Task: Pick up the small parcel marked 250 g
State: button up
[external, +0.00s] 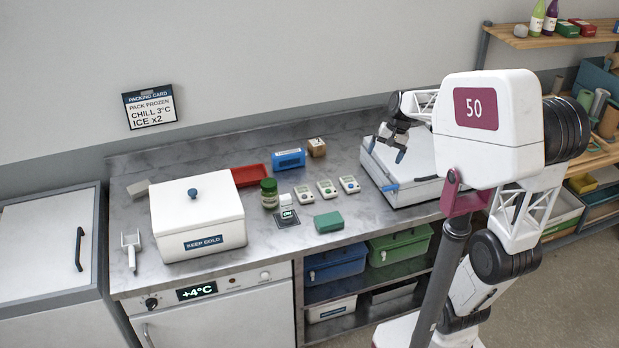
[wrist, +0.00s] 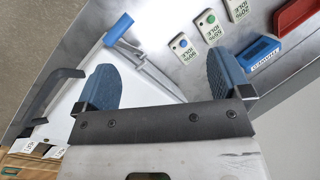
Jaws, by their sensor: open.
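A small brown box (external: 317,147) stands at the back of the counter, beside a blue box. It has a pale label, too small to read, so I cannot confirm a 250 g mark. It does not show in the wrist view. My gripper (external: 394,142) is open and empty, to the right of the brown box and above the white box at the counter's right. In the wrist view my gripper (wrist: 166,80) has its two blue-padded fingers spread wide with nothing held between them.
The blue box (external: 289,159) and red tray (external: 251,176) stand left of the brown box. Several small meters (external: 326,189), a green jar (external: 269,194) and a green block (external: 328,222) lie forward. A white cool box (external: 197,218) stands left; the white box (external: 408,165) has blue handles.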

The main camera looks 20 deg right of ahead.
jog(key=w+a+f+m+g+y, duration=0.1)
jog(key=w+f+m+y, duration=0.2)
jog(key=w, duration=0.8)
jog(key=w+a+f+m+y, duration=0.1)
jog(key=w+f+m+y, duration=0.3)
jog(key=w, duration=0.7)
jog(key=w+a+f+m+g, duration=0.1)
jog(key=w+f, duration=0.4)
jog(key=w, duration=0.7)
jog(key=m+y, duration=0.3)
send_near(310, 150)
jog(key=shift+s+d+r+t, duration=0.25)
jog(key=shift+d+r+t, duration=0.1)
jog(key=shift+d+t, duration=0.1)
jog(key=shift+x, duration=1.3)
jog(key=shift+s, duration=0.1)
jog(key=shift+x, duration=2.6)
jog(key=shift+s, duration=0.1)
